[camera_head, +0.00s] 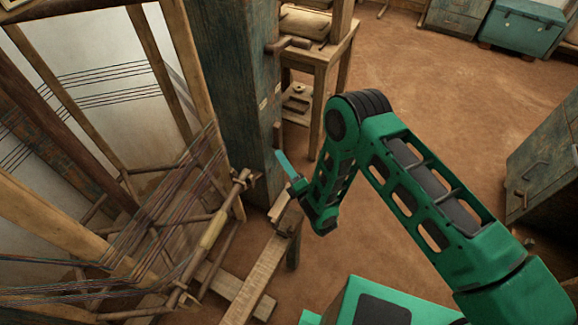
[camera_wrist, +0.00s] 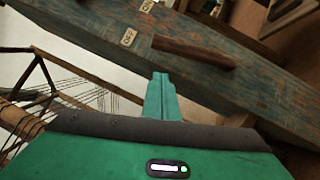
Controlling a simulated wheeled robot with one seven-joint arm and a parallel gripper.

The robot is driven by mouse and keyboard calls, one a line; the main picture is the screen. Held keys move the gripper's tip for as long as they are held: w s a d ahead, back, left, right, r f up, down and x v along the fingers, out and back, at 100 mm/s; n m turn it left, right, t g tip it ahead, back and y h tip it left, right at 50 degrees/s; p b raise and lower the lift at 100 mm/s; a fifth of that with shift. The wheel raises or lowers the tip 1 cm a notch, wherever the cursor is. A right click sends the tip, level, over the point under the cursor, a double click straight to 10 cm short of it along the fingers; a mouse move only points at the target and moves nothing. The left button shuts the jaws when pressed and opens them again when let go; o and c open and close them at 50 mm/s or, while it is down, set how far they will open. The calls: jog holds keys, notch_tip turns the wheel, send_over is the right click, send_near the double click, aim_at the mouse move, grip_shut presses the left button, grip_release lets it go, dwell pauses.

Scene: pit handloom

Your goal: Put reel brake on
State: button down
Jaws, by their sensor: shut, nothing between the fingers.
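A weathered blue-green wooden post (camera_head: 238,75) stands beside the reel frame. On it is a brown wooden lever (camera_wrist: 195,52), likely the reel brake, lying along the post in the wrist view; in the head view it hangs down the post's side (camera_head: 277,133). Two small pale labels are on the post; the nearer (camera_wrist: 130,37) is close to the lever's end, the other (camera_wrist: 147,5) at the top edge. I cannot read them surely. My gripper (camera_head: 281,156) is shut and empty, its fingertips (camera_wrist: 160,78) just short of the lever and apparently apart from it.
The wooden reel frame with threads (camera_head: 180,205) stands at left. A wooden beam (camera_head: 258,280) lies low below my gripper. A small wooden table (camera_head: 318,62) is behind the post. A dark cabinet (camera_head: 545,165) stands at right. Open floor (camera_head: 440,90) lies between.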

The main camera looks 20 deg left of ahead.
aim_at(277, 137)
jog(key=w+a+r, duration=0.2)
jog(key=w+a, duration=0.1)
jog(key=w, duration=0.3)
jog(key=shift+a, duration=0.25)
jog(key=shift+a, duration=0.15)
